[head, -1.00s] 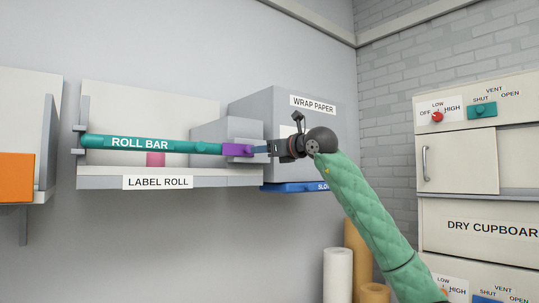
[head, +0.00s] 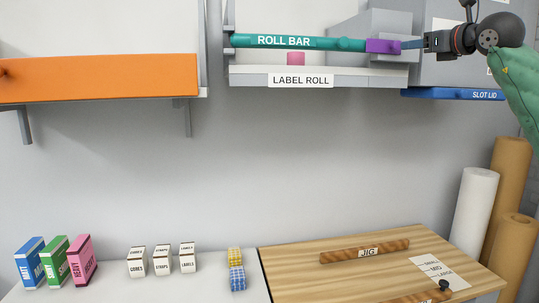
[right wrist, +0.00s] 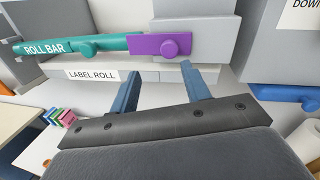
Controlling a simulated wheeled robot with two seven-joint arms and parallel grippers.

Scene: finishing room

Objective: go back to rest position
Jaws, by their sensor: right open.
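My right gripper (head: 407,44) is at the upper right of the head view, with its green-sleeved arm coming in from the right edge. Its two blue fingers (right wrist: 160,72) are apart and empty in the right wrist view. The fingertips are just short of the purple end piece (head: 382,46) of the teal roll bar (head: 285,42). That end piece also shows in the right wrist view (right wrist: 150,46), beyond the fingers. The bar lies level across the front of the label roll shelf (head: 250,79). My left gripper is in neither view.
A blue slot lid (head: 450,94) lies below the gripper. An orange panel (head: 100,78) is on the left shelf. Below are a wooden board with a jig (head: 365,252), small boxes (head: 162,260) and tall rolls (head: 475,215). The wall between is clear.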

